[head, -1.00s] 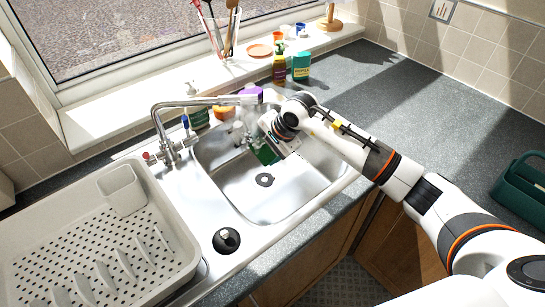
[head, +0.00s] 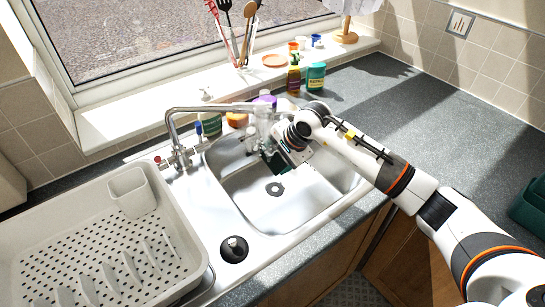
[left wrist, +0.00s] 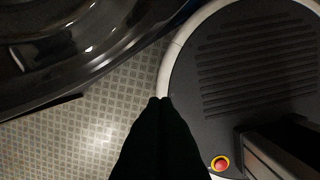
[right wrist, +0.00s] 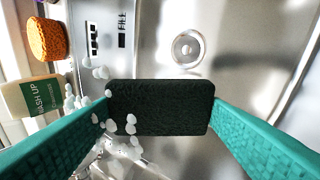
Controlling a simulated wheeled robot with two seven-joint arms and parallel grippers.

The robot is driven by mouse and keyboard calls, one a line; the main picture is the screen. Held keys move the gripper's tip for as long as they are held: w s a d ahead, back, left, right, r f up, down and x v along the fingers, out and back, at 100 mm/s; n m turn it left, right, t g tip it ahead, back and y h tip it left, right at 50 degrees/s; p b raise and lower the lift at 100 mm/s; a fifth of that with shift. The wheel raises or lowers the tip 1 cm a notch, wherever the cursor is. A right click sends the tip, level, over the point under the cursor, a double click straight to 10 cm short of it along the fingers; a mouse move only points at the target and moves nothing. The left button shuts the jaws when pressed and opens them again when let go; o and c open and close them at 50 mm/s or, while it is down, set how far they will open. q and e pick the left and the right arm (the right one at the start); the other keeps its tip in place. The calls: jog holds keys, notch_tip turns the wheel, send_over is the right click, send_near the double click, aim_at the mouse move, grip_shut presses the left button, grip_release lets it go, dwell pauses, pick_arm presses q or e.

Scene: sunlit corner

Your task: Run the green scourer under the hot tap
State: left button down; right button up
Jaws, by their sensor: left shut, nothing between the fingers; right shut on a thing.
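My right gripper (head: 278,154) is shut on the dark green scourer (right wrist: 160,107), inside the sink basin below the spout. The scourer shows as a dark block between the teal fingers in the right wrist view; in the head view it is partly hidden by the gripper. The chrome tap (head: 215,108) arches over the basin, with a red-marked handle (head: 158,160) and a blue-marked handle (head: 197,129). Pale water shows below the spout, and white drops (right wrist: 130,123) lie over the scourer's left part. My left gripper (left wrist: 160,101) is shut and empty above the floor.
The drain (head: 275,189) and front basin floor are clear. A draining rack (head: 85,240) stands left of the sink. A washing-up bottle (right wrist: 32,97) and an orange sponge (right wrist: 46,39) are close behind the basin. Free worktop (head: 430,120) lies right.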

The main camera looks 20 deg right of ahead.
jog(key=s+d, duration=0.2)
jog(key=s, duration=0.4)
jog(key=shift+s, duration=0.4)
dwell(1.2)
jog(key=s+d+r+p, duration=0.1)
jog(key=s+r, duration=0.3)
jog(key=shift+s+d, duration=0.3)
jog(key=shift+s, duration=0.1)
dwell(0.5)
